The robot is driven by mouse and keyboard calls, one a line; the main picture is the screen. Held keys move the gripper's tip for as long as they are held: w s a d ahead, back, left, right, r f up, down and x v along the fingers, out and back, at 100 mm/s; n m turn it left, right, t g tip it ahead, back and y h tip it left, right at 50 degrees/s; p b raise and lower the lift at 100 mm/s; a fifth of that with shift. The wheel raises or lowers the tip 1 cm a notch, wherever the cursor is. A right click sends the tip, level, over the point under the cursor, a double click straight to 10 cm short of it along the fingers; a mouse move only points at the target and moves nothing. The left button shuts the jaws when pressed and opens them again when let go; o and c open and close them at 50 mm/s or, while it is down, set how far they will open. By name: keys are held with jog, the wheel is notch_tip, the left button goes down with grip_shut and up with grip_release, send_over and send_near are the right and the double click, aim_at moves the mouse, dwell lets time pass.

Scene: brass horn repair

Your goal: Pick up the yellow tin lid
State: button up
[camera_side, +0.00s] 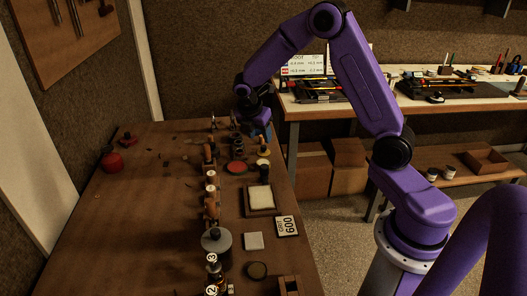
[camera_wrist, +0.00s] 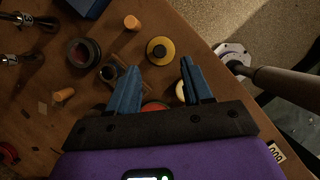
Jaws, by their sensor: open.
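In the wrist view, a round yellow piece with a dark centre (camera_wrist: 153,51), which looks like the yellow tin lid, lies on the brown bench. In the side view my gripper (camera_side: 240,124) hangs over the far end of the bench, partly lost among dark items.
A dark ring-shaped piece (camera_wrist: 83,53) and a small orange cylinder (camera_wrist: 132,22) lie close by. A red disc (camera_wrist: 154,106) is partly hidden by my gripper; it also shows in the side view (camera_side: 236,168). A blue box (camera_wrist: 90,4) stands at the bench's far part.

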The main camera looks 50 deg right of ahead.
aim_at(263, 147)
jog(key=shift+x, duration=3.05)
grip_shut()
